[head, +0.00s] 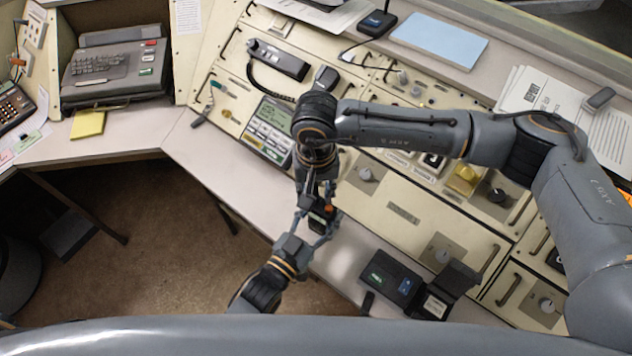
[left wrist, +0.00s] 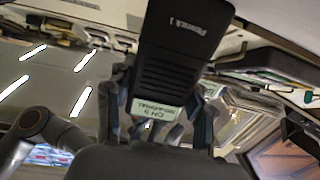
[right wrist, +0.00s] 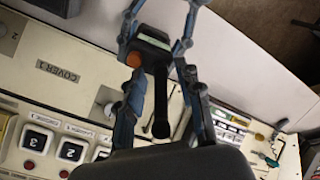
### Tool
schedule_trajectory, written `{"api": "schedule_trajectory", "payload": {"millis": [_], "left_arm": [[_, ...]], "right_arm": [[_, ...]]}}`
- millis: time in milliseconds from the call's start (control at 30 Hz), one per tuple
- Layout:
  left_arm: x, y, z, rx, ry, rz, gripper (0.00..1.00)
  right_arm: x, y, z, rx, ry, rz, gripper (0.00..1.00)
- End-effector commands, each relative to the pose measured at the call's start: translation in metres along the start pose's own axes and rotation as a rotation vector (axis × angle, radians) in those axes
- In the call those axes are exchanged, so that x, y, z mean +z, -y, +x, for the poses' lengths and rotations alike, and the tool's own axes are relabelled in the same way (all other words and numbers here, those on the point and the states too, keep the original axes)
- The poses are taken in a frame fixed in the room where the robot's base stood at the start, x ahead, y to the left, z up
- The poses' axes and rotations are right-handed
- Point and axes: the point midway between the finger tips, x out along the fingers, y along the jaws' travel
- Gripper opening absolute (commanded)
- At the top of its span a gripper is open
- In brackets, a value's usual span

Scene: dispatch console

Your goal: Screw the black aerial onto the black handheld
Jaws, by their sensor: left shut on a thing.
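The black handheld (head: 321,214) is held over the front edge of the console. My left gripper (head: 312,232) is shut on it, and its grille and pale label fill much of the left wrist view (left wrist: 172,60). The black aerial (right wrist: 160,110) stands out from the handheld's top (right wrist: 152,48), beside an orange part, and points towards my right palm. I cannot tell how tightly it is seated. My right gripper (right wrist: 159,72) has its fingers apart on either side of the aerial, with gaps showing. In the head view my right arm mostly hides the aerial.
A black device with a green display (head: 392,278) and a black unit beside it (head: 440,290) are on the console's near edge. A corded handset (head: 278,60) and a keypad panel (head: 268,130) lie further back. Open floor (head: 150,220) is at left.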

Motion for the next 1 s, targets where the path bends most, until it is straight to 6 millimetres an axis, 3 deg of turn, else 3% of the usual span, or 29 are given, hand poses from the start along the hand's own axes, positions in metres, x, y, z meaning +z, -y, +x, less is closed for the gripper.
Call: {"api": "schedule_trajectory", "payload": {"millis": [333,500,733,867,1000], "left_arm": [[-0.0001,0.0000,0.0001,0.000,0.000,0.000,0.00],[-0.0001,0.0000,0.0001,0.000,0.000,0.000,0.00],[0.0000,0.0001,0.0000,0.000,0.000,-0.001,0.00],[0.0000,0.0002,0.0000,0.000,0.000,-0.001,0.00],[0.0000,0.0003,0.0000,-0.001,0.000,-0.001,0.00]], "right_arm": [[0.0001,0.0001,0.0043,0.000,0.000,-0.001,0.35],[0.0001,0.0001,0.0041,0.000,0.000,-0.001,0.03],[0.0000,-0.0002,0.0041,0.001,0.000,0.020,0.00],[0.0002,-0.0003,0.0043,0.001,0.000,0.161,0.00],[0.0004,-0.0002,0.0046,0.001,0.001,0.429,0.00]]}}
